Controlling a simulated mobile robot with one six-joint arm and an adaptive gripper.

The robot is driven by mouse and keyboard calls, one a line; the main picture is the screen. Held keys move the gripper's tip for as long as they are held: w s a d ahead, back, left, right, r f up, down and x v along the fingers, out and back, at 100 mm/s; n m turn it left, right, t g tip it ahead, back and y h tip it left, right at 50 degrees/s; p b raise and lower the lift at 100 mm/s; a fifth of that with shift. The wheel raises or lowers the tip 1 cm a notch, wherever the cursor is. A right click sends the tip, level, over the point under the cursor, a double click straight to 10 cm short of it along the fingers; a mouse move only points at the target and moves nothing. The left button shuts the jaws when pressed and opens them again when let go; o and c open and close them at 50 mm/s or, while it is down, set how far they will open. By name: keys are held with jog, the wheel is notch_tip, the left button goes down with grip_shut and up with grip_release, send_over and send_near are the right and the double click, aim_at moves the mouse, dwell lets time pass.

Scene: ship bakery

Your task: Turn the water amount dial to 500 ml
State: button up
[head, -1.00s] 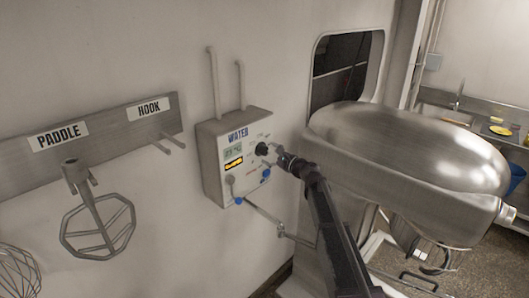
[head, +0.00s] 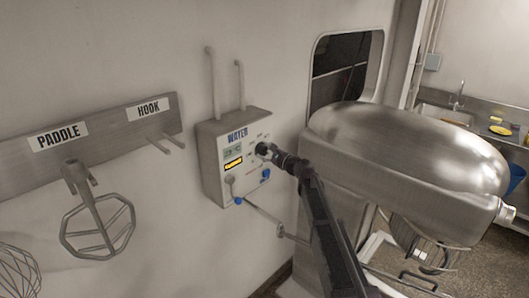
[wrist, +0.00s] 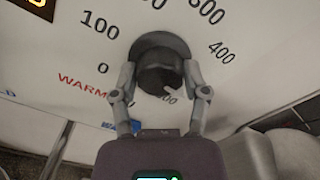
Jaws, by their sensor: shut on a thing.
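The water panel (head: 212,170) is a pale wall box marked WATER. Its black round dial (wrist: 155,68) sits between the two fingers of my gripper (wrist: 160,82), which are shut on its sides. The dial also shows in the head view (head: 262,149), at the tip of my gripper (head: 270,152). In the wrist view the dial's white pointer (wrist: 172,91) points to the lower right. It is beside a partly hidden number ending in 00. The labels 0, 100 and 400 are readable around the dial.
A blue knob (head: 266,174) is just below the dial, and a blue-tipped lever (head: 238,201) is at the panel's bottom. A large metal mixer (head: 410,150) stands close on the right. A wire paddle (head: 98,225) hangs on the left rack (head: 90,135).

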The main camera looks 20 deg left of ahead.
jog(key=shift+w+a+r+n, duration=0.1)
jog(key=shift+w+a+n, duration=0.1)
jog(key=shift+n, duration=0.3)
jog(key=o, duration=1.1)
jog(key=shift+a, duration=0.1)
jog(key=shift+s+d, duration=0.15)
jog(key=shift+d, duration=0.05)
jog(key=v, duration=1.2)
